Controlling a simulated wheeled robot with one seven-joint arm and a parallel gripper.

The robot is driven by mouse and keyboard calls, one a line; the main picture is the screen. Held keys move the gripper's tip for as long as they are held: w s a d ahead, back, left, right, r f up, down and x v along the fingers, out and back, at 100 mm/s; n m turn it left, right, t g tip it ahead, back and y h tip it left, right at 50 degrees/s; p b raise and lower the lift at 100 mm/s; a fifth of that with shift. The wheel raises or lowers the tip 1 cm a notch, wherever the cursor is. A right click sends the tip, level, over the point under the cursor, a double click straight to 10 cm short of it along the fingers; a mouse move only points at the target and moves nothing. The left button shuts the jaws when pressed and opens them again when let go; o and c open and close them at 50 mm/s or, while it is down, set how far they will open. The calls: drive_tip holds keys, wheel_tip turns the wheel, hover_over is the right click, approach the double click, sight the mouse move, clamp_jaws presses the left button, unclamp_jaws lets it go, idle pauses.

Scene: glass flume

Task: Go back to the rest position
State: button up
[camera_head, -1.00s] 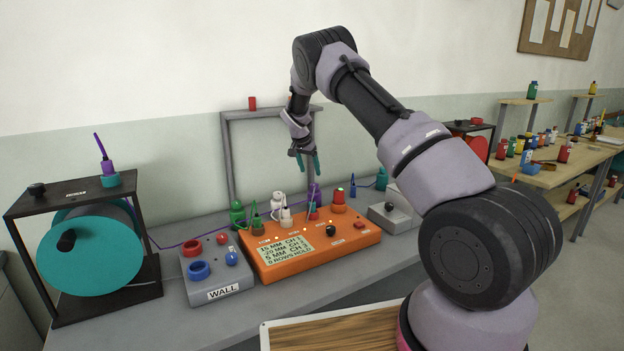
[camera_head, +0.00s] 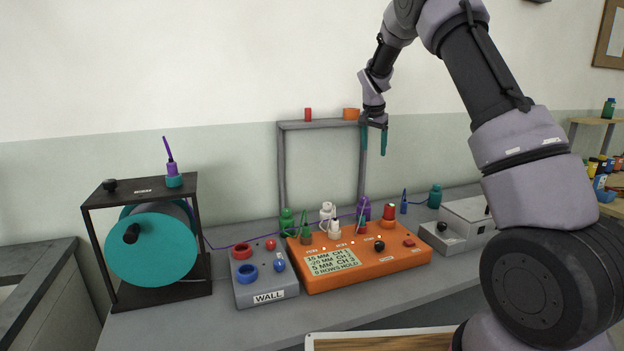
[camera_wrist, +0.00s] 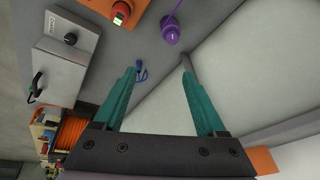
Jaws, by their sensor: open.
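My gripper (camera_head: 374,139) is in the air in front of the right post of the grey frame, above the bench. Its two teal fingers are apart with nothing between them. In the wrist view my gripper (camera_wrist: 163,85) also shows open and empty, with the wall and bench behind. The orange control box (camera_head: 374,268) with its lit display sits on the bench below. No marker for a rest position shows.
The grey frame (camera_head: 281,175) stands behind the box, with a red piece (camera_head: 308,114) and an orange piece (camera_head: 351,113) on top. A teal reel (camera_head: 150,257) and the WALL box (camera_head: 266,291) stand left. A grey box (camera_head: 470,216) is right.

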drive_tip(key=s+d+r+n+t+y, duration=0.1)
drive_tip(key=s+r, duration=0.8)
drive_tip(key=s, duration=0.2)
drive_tip(key=s+d+r+n+y, duration=0.1)
drive_tip(key=s+d+r+y, duration=0.1)
drive_tip(key=s+r, duration=0.75)
drive_tip(key=s+a+f+n+t, duration=0.2)
drive_tip(key=s, duration=2.2)
drive_tip(key=shift+s+t+y, duration=0.3)
drive_tip(key=shift+s, duration=0.1)
